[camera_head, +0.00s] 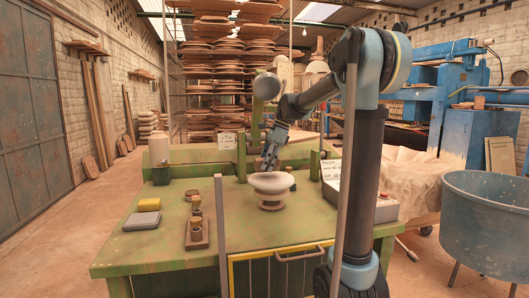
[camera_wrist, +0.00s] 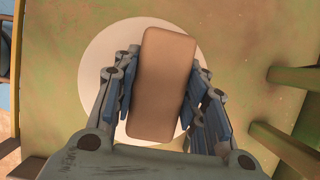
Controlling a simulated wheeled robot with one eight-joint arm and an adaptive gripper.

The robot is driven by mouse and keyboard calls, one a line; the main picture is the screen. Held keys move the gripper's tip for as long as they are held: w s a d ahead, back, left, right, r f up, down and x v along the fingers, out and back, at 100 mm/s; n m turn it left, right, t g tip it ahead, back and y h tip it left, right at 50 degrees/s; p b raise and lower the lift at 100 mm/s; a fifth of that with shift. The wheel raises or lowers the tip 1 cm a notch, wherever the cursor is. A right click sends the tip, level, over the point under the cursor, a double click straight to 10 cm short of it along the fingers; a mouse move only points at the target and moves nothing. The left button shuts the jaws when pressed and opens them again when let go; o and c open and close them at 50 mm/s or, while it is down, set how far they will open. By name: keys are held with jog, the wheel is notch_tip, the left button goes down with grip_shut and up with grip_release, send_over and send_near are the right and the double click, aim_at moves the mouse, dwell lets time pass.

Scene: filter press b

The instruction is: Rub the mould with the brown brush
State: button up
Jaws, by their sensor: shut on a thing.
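The mould (camera_head: 271,184) is a round, pale, bowl-like piece on a small stand on the green table. It also shows as a white disc (camera_wrist: 98,55) in the wrist view, partly covered by my gripper and the brush. The brown brush (camera_wrist: 165,80) is a plain tan block with rounded corners. My gripper (camera_head: 268,165) is shut on it, with blue-padded fingers on both sides, and the fingers also show in the wrist view (camera_wrist: 163,97). The gripper points down at the mould's top. I cannot tell whether the brush touches the mould.
On the green table (camera_head: 165,250), a yellow-topped grey block (camera_head: 148,205) and a wooden rack with small items (camera_head: 197,235) lie to the left. Green posts (camera_head: 241,158) stand behind the mould. A yellow-edged rail (camera_head: 285,253) runs along the front. A blue drum (camera_head: 485,220) stands right.

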jog(key=shift+r, duration=2.85)
